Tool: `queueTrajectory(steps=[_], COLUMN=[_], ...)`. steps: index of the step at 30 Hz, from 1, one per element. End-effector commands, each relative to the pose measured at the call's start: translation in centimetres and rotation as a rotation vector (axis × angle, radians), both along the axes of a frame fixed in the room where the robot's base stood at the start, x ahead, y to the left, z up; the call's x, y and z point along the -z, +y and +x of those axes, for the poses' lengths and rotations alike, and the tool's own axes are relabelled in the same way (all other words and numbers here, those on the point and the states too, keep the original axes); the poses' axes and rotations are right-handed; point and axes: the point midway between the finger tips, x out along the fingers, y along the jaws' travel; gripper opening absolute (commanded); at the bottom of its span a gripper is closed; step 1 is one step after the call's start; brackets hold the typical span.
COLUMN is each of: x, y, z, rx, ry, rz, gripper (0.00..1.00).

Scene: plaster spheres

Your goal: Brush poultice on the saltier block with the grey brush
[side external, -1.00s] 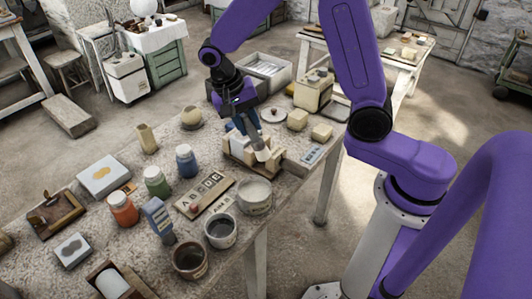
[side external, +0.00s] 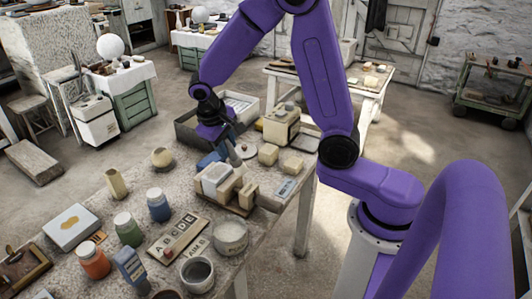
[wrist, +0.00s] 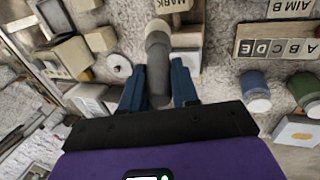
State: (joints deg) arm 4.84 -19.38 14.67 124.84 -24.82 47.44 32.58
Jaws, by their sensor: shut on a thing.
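My gripper (side external: 219,150) is shut on the grey brush (side external: 236,158) and holds it above the table, just behind the block group. In the wrist view the blue fingers of my gripper (wrist: 158,92) are on either side of the grey brush (wrist: 158,52), whose rounded head points away from me. Several cream blocks (side external: 228,190) stand close together on a wooden rack (side external: 240,211). One block at the left of the group (side external: 213,175) has a whitish top. I cannot tell which block is saltier. The brush looks apart from the blocks.
A pale tub (side external: 231,237) and a grey pot (side external: 197,272) stand at the front. A letter board (side external: 177,238), a blue jar (side external: 158,205), a green jar (side external: 128,229) and an orange jar (side external: 93,260) are to the left. A beige box (side external: 281,125) stands behind.

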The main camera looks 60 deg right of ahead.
Motion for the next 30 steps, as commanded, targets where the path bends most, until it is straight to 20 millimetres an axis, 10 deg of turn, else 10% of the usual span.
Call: queueTrajectory(steps=[8, 21, 30], x=[-0.1, -1.1, -1.3], y=[-1.7, -16.4, -20.7], z=[0.7, 3.4, 3.1], rx=[0.008, 0.02, 0.014], ry=[0.003, 0.024, 0.03], rz=[0.003, 0.018, 0.018], gripper=[0.0, 0.0, 0.0])
